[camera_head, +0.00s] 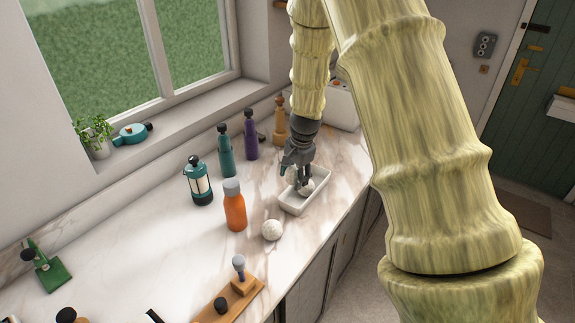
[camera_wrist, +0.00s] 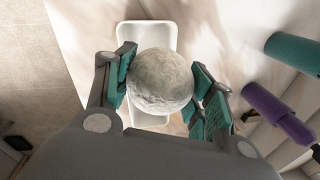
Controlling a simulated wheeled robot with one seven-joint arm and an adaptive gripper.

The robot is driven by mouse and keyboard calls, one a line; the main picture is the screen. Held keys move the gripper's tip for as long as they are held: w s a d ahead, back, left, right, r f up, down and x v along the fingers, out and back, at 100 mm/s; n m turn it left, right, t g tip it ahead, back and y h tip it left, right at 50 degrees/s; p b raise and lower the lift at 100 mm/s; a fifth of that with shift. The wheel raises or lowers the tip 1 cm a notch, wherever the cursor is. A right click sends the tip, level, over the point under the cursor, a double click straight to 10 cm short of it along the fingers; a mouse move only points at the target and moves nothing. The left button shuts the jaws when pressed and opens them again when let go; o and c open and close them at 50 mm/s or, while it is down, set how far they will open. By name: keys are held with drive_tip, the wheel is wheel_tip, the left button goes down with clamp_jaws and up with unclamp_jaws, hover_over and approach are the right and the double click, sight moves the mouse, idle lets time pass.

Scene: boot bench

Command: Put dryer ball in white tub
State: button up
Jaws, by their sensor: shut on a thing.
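My gripper (camera_wrist: 162,88) is shut on a pale, rough dryer ball (camera_wrist: 160,81) in the wrist view. In the head view this ball (camera_head: 306,188) shows between the fingers, over the white tub (camera_head: 290,208). The tub is a shallow rectangular tray on the marble counter, and its rim also shows behind the ball in the wrist view (camera_wrist: 147,28). I cannot tell whether the ball touches the tub's floor. A second white ball (camera_head: 272,230) lies on the counter just in front of the tub, outside it.
An orange bottle (camera_head: 235,210) stands left of the tub. A wooden board (camera_head: 228,303) lies in front. The counter's edge runs close to the tub's right side.

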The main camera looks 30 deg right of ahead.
drive_tip(key=shift+s+d+f+b, duration=0.15)
drive_tip(key=shift+f+b, duration=0.3)
drive_tip(key=shift+b, duration=0.1)
drive_tip(key=shift+f+b, duration=2.15)
drive_tip(key=shift+f, duration=0.35)
drive_tip(key=o, duration=1)
drive_tip(key=shift+o, duration=0.2)
drive_tip(key=r, duration=0.4)
drive_tip(key=s+r, duration=0.1)
drive_tip(key=r, duration=0.3)
drive_tip(key=s+r, duration=0.1)
drive_tip(key=r, duration=0.2)
drive_tip(key=shift+d+r, duration=0.1)
drive_tip(key=shift+r, duration=0.3)
